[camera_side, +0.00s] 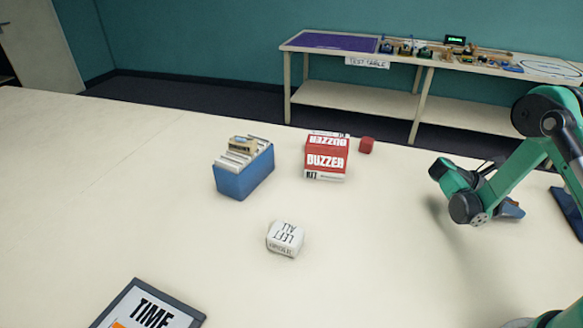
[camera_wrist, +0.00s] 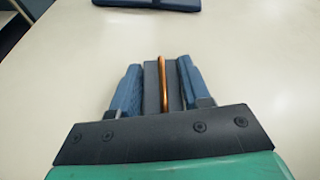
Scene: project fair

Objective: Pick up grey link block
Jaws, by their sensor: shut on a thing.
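My gripper (camera_wrist: 158,68) has two blue fingers and is shut on the grey link block (camera_wrist: 152,90), a grey piece with a copper-orange strip along it. The block sits between the fingers in the wrist view, and its near end is hidden by the gripper body. In the side view my gripper (camera_side: 510,208) is low over the right part of the table, pointing down and to the right. The block cannot be made out clearly there. I cannot tell whether it touches the table.
A dark blue flat object (camera_side: 567,212) lies at the right. The table between is clear.

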